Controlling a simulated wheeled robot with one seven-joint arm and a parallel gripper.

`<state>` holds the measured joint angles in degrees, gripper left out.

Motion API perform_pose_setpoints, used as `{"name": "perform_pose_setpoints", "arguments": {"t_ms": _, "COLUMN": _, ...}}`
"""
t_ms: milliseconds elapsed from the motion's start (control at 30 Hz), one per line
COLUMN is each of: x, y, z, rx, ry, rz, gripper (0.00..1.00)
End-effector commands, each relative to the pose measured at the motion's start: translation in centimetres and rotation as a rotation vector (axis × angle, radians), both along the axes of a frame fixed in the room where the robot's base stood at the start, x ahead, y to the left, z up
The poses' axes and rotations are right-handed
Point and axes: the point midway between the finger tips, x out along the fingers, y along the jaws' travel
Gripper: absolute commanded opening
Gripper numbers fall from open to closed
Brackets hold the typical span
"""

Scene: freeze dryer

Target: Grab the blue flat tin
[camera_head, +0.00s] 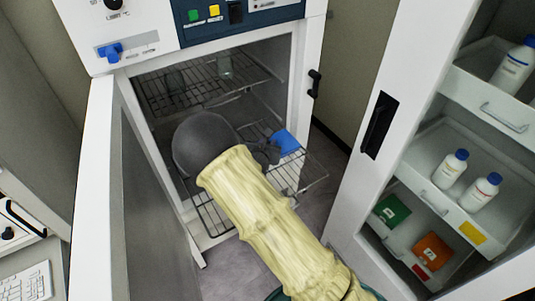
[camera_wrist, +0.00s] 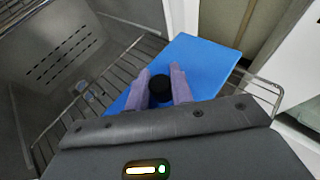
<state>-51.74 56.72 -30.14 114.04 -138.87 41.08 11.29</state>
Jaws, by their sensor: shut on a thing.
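The blue flat tin (camera_head: 286,142) lies on the lower wire rack (camera_head: 313,172) of the open freeze dryer, toward the rack's right side. In the wrist view the tin (camera_wrist: 208,62) is a flat blue slab with a round black knob (camera_wrist: 160,88) on top. My gripper (camera_wrist: 160,82) is over the tin, its two pale purple fingers on either side of the knob and shut on it. In the head view my dark wrist and yellow-sleeved arm cover part of the rack, and the fingers are hidden.
The dryer door (camera_head: 95,200) stands open at left. An upper wire rack (camera_head: 190,90) holds clear glassware (camera_head: 224,66). At right, an open white cabinet (camera_head: 385,120) holds white bottles (camera_head: 450,170), a green box (camera_head: 391,210) and an orange box (camera_head: 432,251).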

Motion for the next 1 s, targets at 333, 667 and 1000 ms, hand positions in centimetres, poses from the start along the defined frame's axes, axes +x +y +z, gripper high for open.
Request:
{"name": "perform_pose_setpoints", "arguments": {"t_ms": 333, "x": 0.0, "y": 0.0, "z": 2.6, "rx": 0.0, "ry": -0.001, "rz": -0.001, "gripper": 0.0}}
{"name": "perform_pose_setpoints", "arguments": {"t_ms": 667, "x": 0.0, "y": 0.0, "z": 2.6, "rx": -0.001, "ry": -0.001, "rz": -0.001, "gripper": 0.0}}
{"name": "perform_pose_setpoints", "arguments": {"t_ms": 1000, "x": 0.0, "y": 0.0, "z": 2.6, "rx": 0.0, "ry": -0.002, "rz": 0.0, "gripper": 0.0}}
